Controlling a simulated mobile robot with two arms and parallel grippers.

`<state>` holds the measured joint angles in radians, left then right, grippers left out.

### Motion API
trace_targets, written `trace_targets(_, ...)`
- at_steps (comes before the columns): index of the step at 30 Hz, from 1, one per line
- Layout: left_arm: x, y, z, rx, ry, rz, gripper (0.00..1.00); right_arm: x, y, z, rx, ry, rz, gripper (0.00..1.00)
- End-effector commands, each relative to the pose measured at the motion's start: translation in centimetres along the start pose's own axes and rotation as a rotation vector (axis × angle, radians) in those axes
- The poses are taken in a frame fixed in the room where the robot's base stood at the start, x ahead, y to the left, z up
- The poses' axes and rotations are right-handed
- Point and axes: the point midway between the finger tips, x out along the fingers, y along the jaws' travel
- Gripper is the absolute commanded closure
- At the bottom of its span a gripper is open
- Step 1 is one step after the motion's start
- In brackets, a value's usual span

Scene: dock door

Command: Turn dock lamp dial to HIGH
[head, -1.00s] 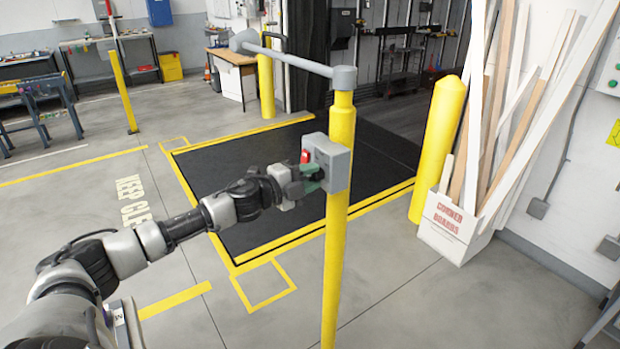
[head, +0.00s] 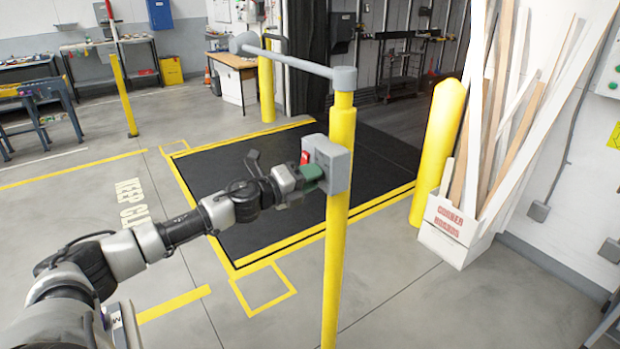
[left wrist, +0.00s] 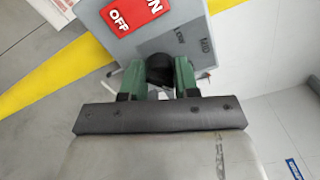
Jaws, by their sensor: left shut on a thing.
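The grey lamp box (head: 335,168) is mounted on a yellow post (head: 338,255). My left gripper (head: 313,178) is at the box's left face, its green fingers just below a red switch (head: 304,158). In the left wrist view the fingers (left wrist: 158,80) are shut on the black dial (left wrist: 160,68), one on each side of it. The grey box (left wrist: 190,22) carries small dark marks near the dial, too blurred to read surely. The red switch (left wrist: 133,14) shows OFF and part of ON. The dial's pointer is hidden. My right gripper is not in view.
A grey bar (head: 290,60) runs left from the post top. A thick yellow bollard (head: 438,150) and a white box of corner boards (head: 447,230) stand at the right. The floor left of the post, with a black mat (head: 240,160), is clear.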

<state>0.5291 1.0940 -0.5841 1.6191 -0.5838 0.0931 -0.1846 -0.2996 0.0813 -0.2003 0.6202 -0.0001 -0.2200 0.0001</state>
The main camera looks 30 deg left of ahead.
Motion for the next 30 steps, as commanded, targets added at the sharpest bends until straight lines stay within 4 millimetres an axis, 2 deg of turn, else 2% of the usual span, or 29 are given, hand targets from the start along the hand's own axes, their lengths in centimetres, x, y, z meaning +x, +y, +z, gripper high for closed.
trace_targets(10, 0.0, 0.2, -0.1, 0.003, 0.003, 0.003, 0.93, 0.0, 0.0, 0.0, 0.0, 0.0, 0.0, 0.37)
trace_targets(11, 0.0, 0.2, -0.1, 0.003, 0.003, 0.003, 0.65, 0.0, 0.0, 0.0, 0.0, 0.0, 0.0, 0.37)
trace_targets(15, 0.0, 0.1, -0.1, 0.003, 0.003, 0.002, 0.44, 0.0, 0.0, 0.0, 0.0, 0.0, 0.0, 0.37)
trace_targets(24, -0.1, 0.1, -0.1, 0.002, 0.001, 0.001, 0.44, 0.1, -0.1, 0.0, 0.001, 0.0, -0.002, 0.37)
trace_targets(30, -2.1, 0.7, -0.2, 0.003, 0.001, 0.005, 0.44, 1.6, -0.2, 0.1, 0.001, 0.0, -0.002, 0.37)
